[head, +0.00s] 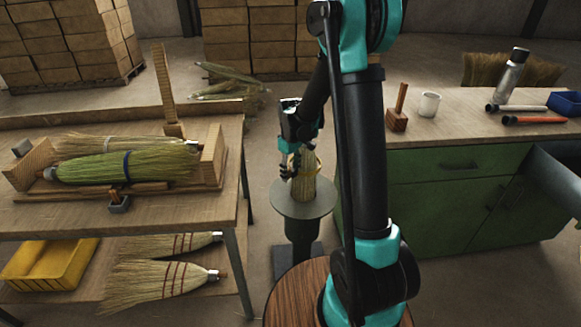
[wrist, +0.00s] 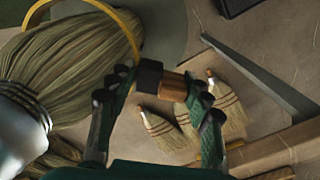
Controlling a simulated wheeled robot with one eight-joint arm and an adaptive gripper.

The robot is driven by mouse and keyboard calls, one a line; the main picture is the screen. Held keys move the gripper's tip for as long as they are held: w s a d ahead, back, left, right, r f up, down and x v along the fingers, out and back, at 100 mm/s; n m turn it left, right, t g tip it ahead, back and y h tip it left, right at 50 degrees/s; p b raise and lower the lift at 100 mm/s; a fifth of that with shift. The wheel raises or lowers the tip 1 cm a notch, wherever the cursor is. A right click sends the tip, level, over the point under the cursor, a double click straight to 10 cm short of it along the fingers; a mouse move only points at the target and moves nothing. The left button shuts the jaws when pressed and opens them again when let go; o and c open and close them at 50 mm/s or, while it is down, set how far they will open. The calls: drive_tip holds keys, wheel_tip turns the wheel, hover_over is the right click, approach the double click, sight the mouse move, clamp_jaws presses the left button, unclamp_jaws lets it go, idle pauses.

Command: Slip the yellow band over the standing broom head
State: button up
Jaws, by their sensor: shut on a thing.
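The broom head (head: 303,188) stands on a round grey stand in the head view, its straw partly behind my gripper (head: 291,166). In the wrist view the straw (wrist: 62,62) fills the upper left, with a silver collar (wrist: 18,132) at its left end. The yellow band (wrist: 131,32) arcs along the outer side of the straw and appears to loop around it; its other side is hidden. My gripper (wrist: 160,82) is shut on a small black and copper-brown piece at the band's near end, right beside the straw.
The round stand (head: 288,210) is between the left bench (head: 225,180) and the green cabinet (head: 440,215). A green broom bundle (head: 100,169) lies in a wooden holder on the left bench. Finished brooms (head: 150,287) and a yellow tray (head: 45,262) are on the shelf below.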

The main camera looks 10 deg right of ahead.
drive_tip(key=shift+f, duration=7.05)
drive_tip(key=o, duration=1.3)
drive_tip(key=shift+c, duration=0.2)
drive_tip(key=shift+r, duration=0.1)
